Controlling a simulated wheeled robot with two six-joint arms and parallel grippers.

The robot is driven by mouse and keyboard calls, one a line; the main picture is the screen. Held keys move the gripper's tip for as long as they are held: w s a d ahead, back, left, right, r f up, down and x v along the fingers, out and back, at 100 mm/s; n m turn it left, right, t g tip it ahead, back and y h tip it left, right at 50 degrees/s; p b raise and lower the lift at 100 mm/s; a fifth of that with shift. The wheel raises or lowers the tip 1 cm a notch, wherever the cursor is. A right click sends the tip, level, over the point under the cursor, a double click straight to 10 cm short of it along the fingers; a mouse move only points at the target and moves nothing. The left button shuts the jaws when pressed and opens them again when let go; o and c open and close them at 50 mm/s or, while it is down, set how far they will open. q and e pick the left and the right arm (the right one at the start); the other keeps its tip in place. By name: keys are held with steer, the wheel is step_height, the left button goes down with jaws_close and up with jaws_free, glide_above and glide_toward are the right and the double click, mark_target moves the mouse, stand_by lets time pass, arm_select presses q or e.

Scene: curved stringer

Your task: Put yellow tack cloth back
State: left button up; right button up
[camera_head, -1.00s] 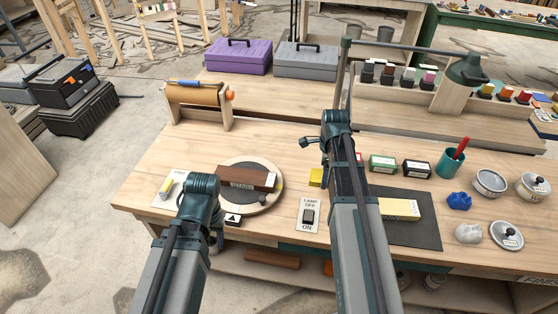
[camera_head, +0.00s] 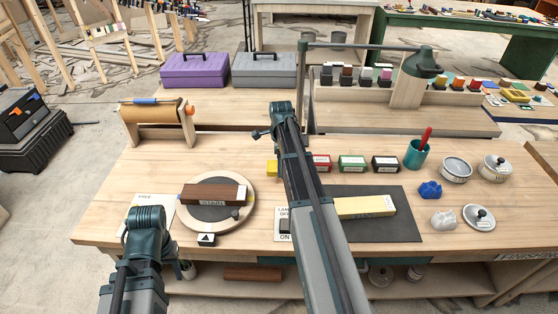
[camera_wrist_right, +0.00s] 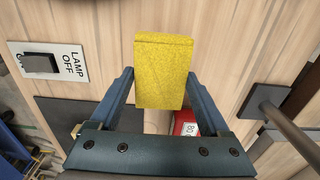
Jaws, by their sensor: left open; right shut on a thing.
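The yellow tack cloth (camera_wrist_right: 163,72) looks like a thick folded pad in the right wrist view. My right gripper (camera_wrist_right: 160,88) is shut on it, with one finger at each side. In the head view the yellow cloth (camera_head: 272,168) shows just left of my right forearm, which hides most of that gripper. I cannot tell whether it touches the bench. My left gripper (camera_head: 184,268) is open and empty at the bench's front left edge, partly hidden by its own arm.
A red box (camera_head: 320,162), a green box (camera_head: 352,164) and a black box (camera_head: 385,164) stand right of the cloth. A lamp switch (camera_wrist_right: 40,63) is close by. A round turntable (camera_head: 238,212) bears a brown block. A dark mat (camera_head: 400,228) bears a yellow-and-white block.

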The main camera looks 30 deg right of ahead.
steer(key=w+d, duration=0.1)
steer(key=w, duration=0.1)
steer(key=w+d, duration=0.2)
steer(key=w, duration=0.1)
steer(key=shift+w+f, duration=0.3)
steer(key=shift+w, duration=0.05)
steer(key=f+b, duration=0.1)
steer(key=b, duration=0.1)
steer(key=f+b, duration=0.2)
steer(key=shift+w+d+f, duration=0.15)
steer(key=shift+w+f, duration=0.15)
steer(key=shift+w, duration=0.05)
steer(key=shift+f, duration=0.15)
steer(key=o, duration=1)
step_height(320, 180, up, 12)
steer(key=p, duration=1.2)
steer(key=shift+r, duration=0.2)
